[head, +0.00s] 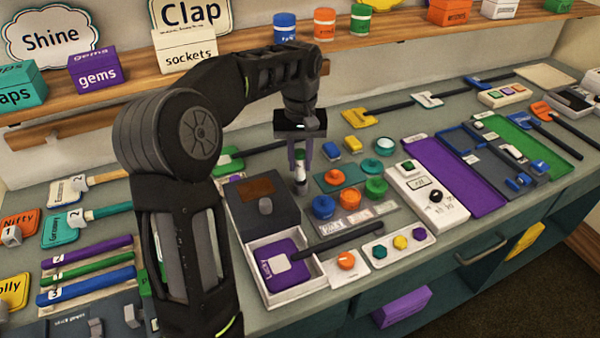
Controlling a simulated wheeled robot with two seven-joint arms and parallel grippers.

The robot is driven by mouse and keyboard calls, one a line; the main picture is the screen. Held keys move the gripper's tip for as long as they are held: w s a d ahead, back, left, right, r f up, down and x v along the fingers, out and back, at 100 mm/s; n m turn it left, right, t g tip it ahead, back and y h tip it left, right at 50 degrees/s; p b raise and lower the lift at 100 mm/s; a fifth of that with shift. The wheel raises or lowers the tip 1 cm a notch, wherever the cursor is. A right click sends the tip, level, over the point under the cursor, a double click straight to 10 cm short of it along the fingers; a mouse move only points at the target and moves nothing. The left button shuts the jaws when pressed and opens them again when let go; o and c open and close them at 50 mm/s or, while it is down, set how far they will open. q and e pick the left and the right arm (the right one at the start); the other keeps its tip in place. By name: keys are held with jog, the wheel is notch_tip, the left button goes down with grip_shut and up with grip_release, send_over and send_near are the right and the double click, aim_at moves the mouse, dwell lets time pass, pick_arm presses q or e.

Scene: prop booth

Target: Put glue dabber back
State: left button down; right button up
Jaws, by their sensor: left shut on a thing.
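My left gripper (301,158) points down over the middle of the counter. It is shut on a small upright dabber (301,169) with a green and white upper part and a darker lower end. The gripper's fingers partly cover the dabber. I cannot tell whether its lower end touches the counter. To its right are a blue pot (323,207), an orange pot (349,199) and a green pot (376,188) in a slanting row, with small white labels in front. My right gripper is not in view.
A grey-lidded box (240,210) with a white tray (296,291) stands left of the pots. A black rod (340,239) lies in front of them. A white control box (428,196) and purple mat (462,182) are right. My left arm hides part of the counter.

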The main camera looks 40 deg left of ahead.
aim_at(300, 174)
pick_arm(q)
notch_tip(300, 174, down, 4)
jog(key=shift+r, duration=0.15)
dwell(0.3)
jog(key=c, duration=1.2)
grip_release()
jog(key=shift+c, duration=0.2)
